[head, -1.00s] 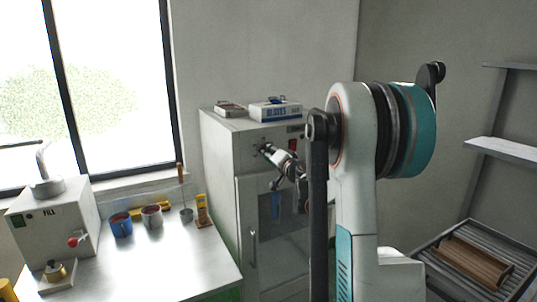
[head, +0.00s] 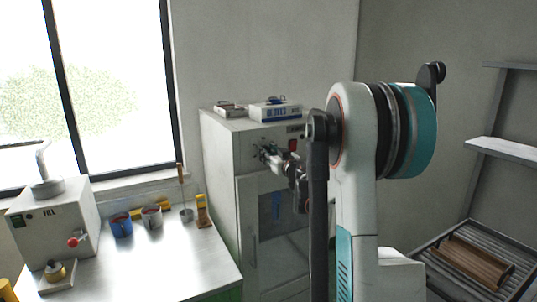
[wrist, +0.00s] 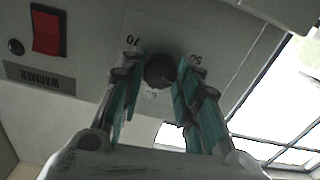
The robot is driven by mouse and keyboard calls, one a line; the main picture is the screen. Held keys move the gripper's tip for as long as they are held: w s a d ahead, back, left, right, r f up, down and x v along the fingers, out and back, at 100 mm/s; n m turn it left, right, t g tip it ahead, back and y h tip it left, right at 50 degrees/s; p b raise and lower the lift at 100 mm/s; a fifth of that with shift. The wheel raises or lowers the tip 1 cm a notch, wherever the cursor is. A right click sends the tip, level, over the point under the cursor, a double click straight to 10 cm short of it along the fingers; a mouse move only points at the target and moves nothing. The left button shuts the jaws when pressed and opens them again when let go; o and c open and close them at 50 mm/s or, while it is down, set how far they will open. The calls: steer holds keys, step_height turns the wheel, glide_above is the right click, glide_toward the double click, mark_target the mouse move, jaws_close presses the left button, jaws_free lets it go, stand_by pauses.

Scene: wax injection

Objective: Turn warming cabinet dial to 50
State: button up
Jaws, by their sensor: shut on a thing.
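The warming cabinet (head: 222,160) stands against the wall in the middle of the head view, with its glass-fronted door below a control panel. Its round black dial (wrist: 160,70) shows in the wrist view, on a pale plate with printed numbers, 70 at upper left and 50 at upper right; another number below is hard to read. My gripper (wrist: 157,82) has its two teal-lined fingers on either side of the dial, shut on it. In the head view my gripper (head: 268,155) is at the cabinet's upper front panel, and the dial is hidden behind it.
A red switch (wrist: 48,32) and a WARMER label (wrist: 40,77) sit beside the dial. Boxes (head: 275,111) lie on the cabinet top. A bench (head: 160,262) at left holds the FILL machine (head: 55,225), mugs (head: 121,226) and tools. A slatted rack (head: 490,255) stands at right.

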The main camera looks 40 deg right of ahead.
steer(key=n, duration=0.9)
steer(key=shift+f, duration=0.1)
steer(key=shift+n, duration=0.4)
steer(key=o, duration=1.1)
steer(key=v, duration=1.2)
